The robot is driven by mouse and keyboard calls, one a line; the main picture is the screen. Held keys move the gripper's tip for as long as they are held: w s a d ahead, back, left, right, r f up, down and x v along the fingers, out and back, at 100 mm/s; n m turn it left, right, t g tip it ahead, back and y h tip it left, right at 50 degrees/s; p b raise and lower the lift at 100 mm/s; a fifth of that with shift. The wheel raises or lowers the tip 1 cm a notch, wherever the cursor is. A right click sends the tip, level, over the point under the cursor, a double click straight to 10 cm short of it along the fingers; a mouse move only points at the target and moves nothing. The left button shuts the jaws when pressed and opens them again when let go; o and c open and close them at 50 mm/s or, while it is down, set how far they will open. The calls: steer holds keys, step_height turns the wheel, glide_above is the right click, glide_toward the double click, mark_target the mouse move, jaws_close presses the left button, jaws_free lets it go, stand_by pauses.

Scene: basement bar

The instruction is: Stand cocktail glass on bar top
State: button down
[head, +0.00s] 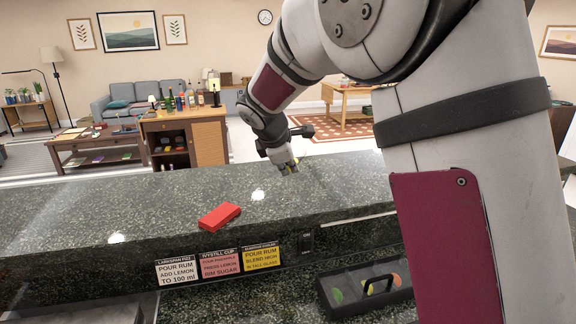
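The bar top (110,215) is a dark speckled stone slab running across the head view. My gripper (287,168) points down over the far part of the bar top, right of the middle. It is small and dark here, with a bit of yellow at its fingers, and I cannot tell whether it is open, shut or holding something. I cannot make out a cocktail glass; the gripper or my arm, which covers much of the right side, may hide it.
A red block (219,217) lies on the bar top, nearer than my gripper. Recipe signs (220,264) line the front face. The bar top's left side is clear. A wooden cabinet (208,144) with bottles stands beyond.

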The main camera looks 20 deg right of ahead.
steer(key=c, duration=1.8)
jaws_free()
steer(key=shift+f, duration=0.15)
steer(key=shift+s+a+r, duration=0.15)
steer(key=shift+r, duration=0.3)
steer(key=b+v, duration=0.1)
steer(key=v, duration=0.9)
steer(key=s+d+r+m+y, duration=0.1)
steer(key=s+d+r+m, duration=0.15)
steer(key=s, duration=0.55)
steer(key=s+d+f+m+y, duration=0.1)
steer(key=s+m, duration=0.3)
steer(key=s, duration=0.4)
steer(key=s+d+f+m+y, duration=0.1)
steer(key=s+f+m, duration=0.3)
steer(key=s, duration=0.4)
steer(key=s+d+f+m+y, duration=0.1)
steer(key=s+f+m, duration=0.1)
steer(key=s+m, duration=0.4)
steer(key=s, duration=0.2)
steer(key=shift+s+f+g, duration=0.3)
steer(key=shift+s+g, duration=0.1)
